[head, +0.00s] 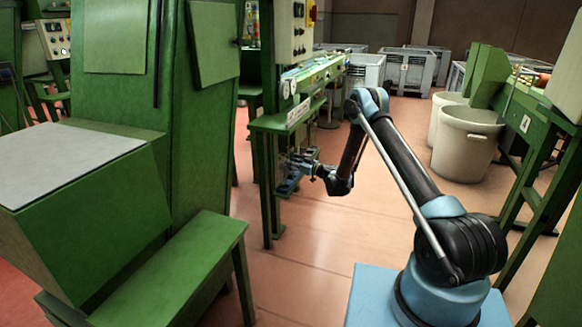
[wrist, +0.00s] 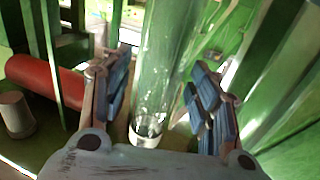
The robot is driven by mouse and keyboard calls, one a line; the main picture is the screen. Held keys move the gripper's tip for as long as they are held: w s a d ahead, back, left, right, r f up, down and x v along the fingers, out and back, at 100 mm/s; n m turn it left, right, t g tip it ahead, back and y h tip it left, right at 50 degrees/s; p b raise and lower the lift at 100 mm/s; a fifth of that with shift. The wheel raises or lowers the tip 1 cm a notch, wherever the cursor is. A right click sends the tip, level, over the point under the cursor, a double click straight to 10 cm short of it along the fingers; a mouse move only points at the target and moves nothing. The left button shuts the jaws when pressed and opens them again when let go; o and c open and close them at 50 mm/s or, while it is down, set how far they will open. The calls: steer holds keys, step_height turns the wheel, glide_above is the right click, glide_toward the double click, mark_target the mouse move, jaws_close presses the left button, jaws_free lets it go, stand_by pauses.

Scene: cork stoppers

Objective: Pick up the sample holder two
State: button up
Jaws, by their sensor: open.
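In the wrist view, a tall, clear, tube-like object with a pale round end (wrist: 146,132) stands between the fingers. It may be sample holder two, but I see no label that confirms this. My gripper (wrist: 163,95) is open, with blue-padded fingers on the left and right of this object. A gap shows on the left side; contact on the right is unclear. In the head view, my gripper (head: 290,178) is beside the front legs of a green machine table (head: 270,123), below its top. No sample holder can be made out there.
In the wrist view, a red cylinder (wrist: 45,80) and a small white cup-like object (wrist: 15,113) are at the left. Green posts surround the fingers. In the head view, a green bench (head: 185,275) is at the left and white bins (head: 467,140) stand at the right.

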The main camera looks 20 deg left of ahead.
steer(key=c, duration=1.2)
steer(key=shift+w+d, duration=0.1)
steer(key=shift+r, duration=0.15)
